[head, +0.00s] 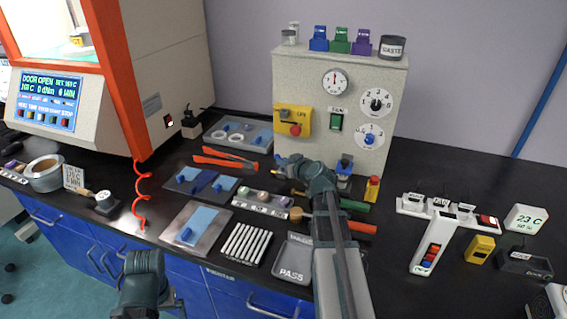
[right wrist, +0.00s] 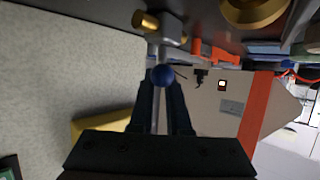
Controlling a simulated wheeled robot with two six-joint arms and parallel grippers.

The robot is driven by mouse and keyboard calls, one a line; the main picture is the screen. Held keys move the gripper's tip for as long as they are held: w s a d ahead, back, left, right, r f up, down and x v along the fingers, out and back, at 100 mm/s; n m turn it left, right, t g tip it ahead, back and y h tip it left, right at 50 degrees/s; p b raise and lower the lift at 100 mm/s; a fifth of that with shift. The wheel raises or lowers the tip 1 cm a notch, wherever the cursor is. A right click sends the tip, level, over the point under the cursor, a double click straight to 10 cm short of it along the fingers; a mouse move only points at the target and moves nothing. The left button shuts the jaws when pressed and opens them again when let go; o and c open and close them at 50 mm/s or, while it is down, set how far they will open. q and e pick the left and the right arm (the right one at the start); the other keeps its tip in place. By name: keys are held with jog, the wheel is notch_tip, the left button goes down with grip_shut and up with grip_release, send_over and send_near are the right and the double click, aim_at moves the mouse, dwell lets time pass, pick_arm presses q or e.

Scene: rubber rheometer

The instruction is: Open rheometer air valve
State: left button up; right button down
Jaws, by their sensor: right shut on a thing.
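The air valve shows in the right wrist view as a grey body with brass fittings (right wrist: 147,21) and a thin metal lever ending in a blue ball (right wrist: 162,75). My right gripper (right wrist: 161,95) is shut on the lever, with the ball between its dark fingers. In the head view my right gripper (head: 284,167) is low at the left front of the beige panel box (head: 340,85) and mostly hides the valve. The rheometer (head: 165,70), with orange trim, stands at the left. My left gripper (head: 165,298) is at the bottom edge, away from the valve; its fingers are unclear.
The panel box carries gauges, dials and a yellow box with a red button (head: 292,121). Orange-handled pliers (head: 225,158), a grey tray (head: 238,133) and blue-topped plates lie left of my right gripper. A PASS tray (head: 293,258) is near the front edge. Instruments stand right.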

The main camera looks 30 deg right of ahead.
jog(key=n+y, duration=0.1)
jog(key=y, duration=0.1)
jog(key=n+y, duration=0.2)
jog(key=shift+d+n+g, duration=0.3)
jog(key=shift+d, duration=0.1)
jog(key=shift+n+g+y, duration=0.4)
jog(key=shift+n+y, duration=0.5)
jog(key=shift+f, duration=0.1)
jog(key=shift+a, duration=0.1)
jog(key=c, duration=0.9)
grip_release()
